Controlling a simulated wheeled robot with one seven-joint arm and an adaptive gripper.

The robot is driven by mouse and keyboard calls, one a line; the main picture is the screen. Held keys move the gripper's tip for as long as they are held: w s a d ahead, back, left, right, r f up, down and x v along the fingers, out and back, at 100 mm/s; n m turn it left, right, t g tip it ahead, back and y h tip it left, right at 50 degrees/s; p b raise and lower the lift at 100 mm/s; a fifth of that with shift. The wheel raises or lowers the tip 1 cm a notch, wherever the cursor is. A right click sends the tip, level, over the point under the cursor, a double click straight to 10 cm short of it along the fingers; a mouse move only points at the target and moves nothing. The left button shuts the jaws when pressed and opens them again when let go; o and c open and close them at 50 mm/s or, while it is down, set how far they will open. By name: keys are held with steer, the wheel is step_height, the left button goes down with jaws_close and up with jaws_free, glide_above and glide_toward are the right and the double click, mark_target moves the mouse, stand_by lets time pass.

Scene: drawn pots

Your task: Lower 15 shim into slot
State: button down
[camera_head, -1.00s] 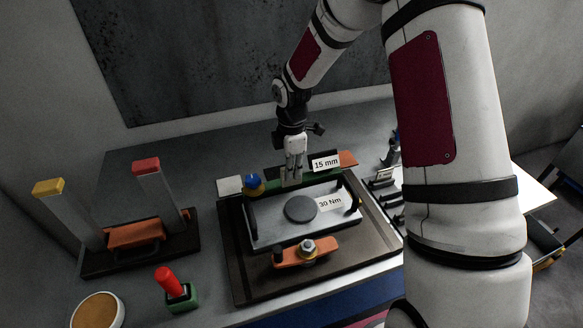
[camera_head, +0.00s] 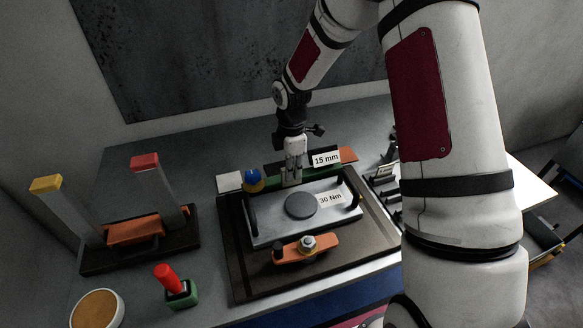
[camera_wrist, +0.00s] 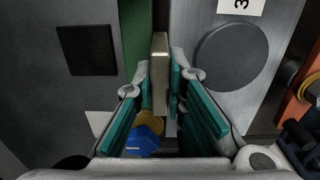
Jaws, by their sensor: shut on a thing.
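My gripper (camera_head: 291,176) is shut on a narrow beige metal shim (camera_wrist: 159,62), which shows upright between the teal-padded fingers in the wrist view. In the head view the fingers point down at the gap between a green bar (camera_head: 272,171) and a silver plate (camera_head: 270,226). The green bar also shows left of the shim in the wrist view (camera_wrist: 134,35). A "15 mm" label (camera_head: 326,159) stands behind the bar. The shim's lower end is hidden, so I cannot tell how deep it sits in the gap.
The plate carries a grey disc (camera_head: 300,205), a "30 Nm" label (camera_head: 331,199) and black handles. A blue knob (camera_head: 253,180) is close left of my gripper. An orange clamp (camera_head: 290,252) is in front. Left are a two-post stand (camera_head: 140,232) and a red-handled tool (camera_head: 168,278).

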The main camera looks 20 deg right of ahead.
steer(key=shift+f, duration=0.95)
stand_by(0.5)
steer(key=shift+r+p, duration=0.55)
steer(key=shift+r, duration=2.8)
steer(key=shift+s, duration=0.1)
